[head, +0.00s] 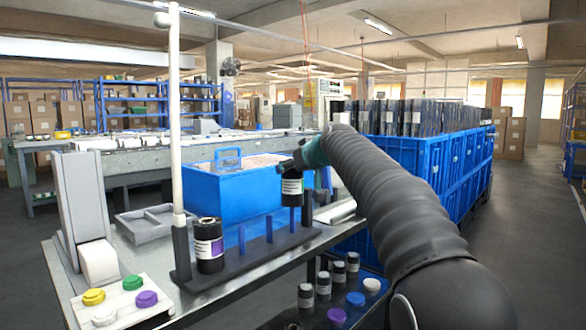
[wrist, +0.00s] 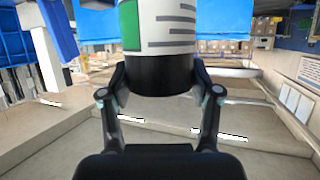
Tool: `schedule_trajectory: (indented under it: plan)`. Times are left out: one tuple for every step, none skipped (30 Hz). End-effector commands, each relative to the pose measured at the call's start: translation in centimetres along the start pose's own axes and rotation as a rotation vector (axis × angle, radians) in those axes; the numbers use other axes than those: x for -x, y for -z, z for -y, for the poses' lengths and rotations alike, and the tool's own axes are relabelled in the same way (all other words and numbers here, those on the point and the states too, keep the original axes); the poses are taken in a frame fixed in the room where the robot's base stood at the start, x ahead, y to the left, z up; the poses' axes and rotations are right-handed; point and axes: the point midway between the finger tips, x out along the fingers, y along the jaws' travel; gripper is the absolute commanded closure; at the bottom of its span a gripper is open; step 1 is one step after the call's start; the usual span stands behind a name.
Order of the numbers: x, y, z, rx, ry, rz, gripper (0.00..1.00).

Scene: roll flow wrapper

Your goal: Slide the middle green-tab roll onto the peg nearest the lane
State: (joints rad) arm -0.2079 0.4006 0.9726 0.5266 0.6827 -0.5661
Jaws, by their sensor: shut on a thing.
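My gripper (head: 296,166) is shut on a black roll (head: 291,198) with a white label and green tab, held upright. In the wrist view the same roll (wrist: 160,72) sits between both fingers (wrist: 160,88), with the green tab at its upper left. In the head view the roll is over the right part of a dark peg rack (head: 215,272). Bare pegs (head: 242,240) stand along the rack; whether the roll touches one is unclear. A purple-tab roll (head: 209,247) stands at the rack's left part. The peg directly below the held roll is partly hidden.
A blue bin (head: 222,190) stands behind the rack. A white pole (head: 175,110) rises at the rack's left end. A board with coloured knobs (head: 118,305) is at front left. Several small rolls (head: 323,286) and coloured discs sit lower right. Blue crates (head: 415,165) stand behind my arm.

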Motion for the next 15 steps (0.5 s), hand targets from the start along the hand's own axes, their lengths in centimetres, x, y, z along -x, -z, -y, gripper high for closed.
schedule_trajectory:
  plan:
    - [-0.01,-0.08,0.01,0.0,0.0,-0.002,0.89]
    - [-0.04,-0.15,0.01,0.0,0.0,-0.002,0.89]
    - [-0.08,-0.23,0.01,0.0,0.0,-0.002,0.89]
    - [-0.1,-0.29,0.01,0.0,0.0,-0.002,0.89]
    - [-0.12,-0.35,0.01,0.0,0.0,-0.002,0.89]
    - [-0.15,-0.43,0.01,0.0,0.0,-0.002,0.89]
    - [-0.18,-0.48,0.01,0.0,0.0,-0.002,0.89]
    - [-0.2,-0.54,0.01,0.0,0.0,-0.002,0.89]
    - [-0.23,-0.62,0.01,0.0,0.0,-0.002,0.89]
    - [-0.25,-0.68,0.01,0.0,0.0,-0.002,0.89]
    - [-0.28,-0.73,0.01,0.0,0.0,-0.002,0.89]
    - [-0.31,-0.81,0.01,0.0,0.0,-0.002,0.89]
    - [-0.33,-0.87,0.01,0.001,0.0,-0.002,0.89]
    - [-0.36,-0.93,0.01,0.0,0.0,-0.002,0.89]
    - [-0.39,-1.01,0.02,0.001,0.0,-0.002,0.89]
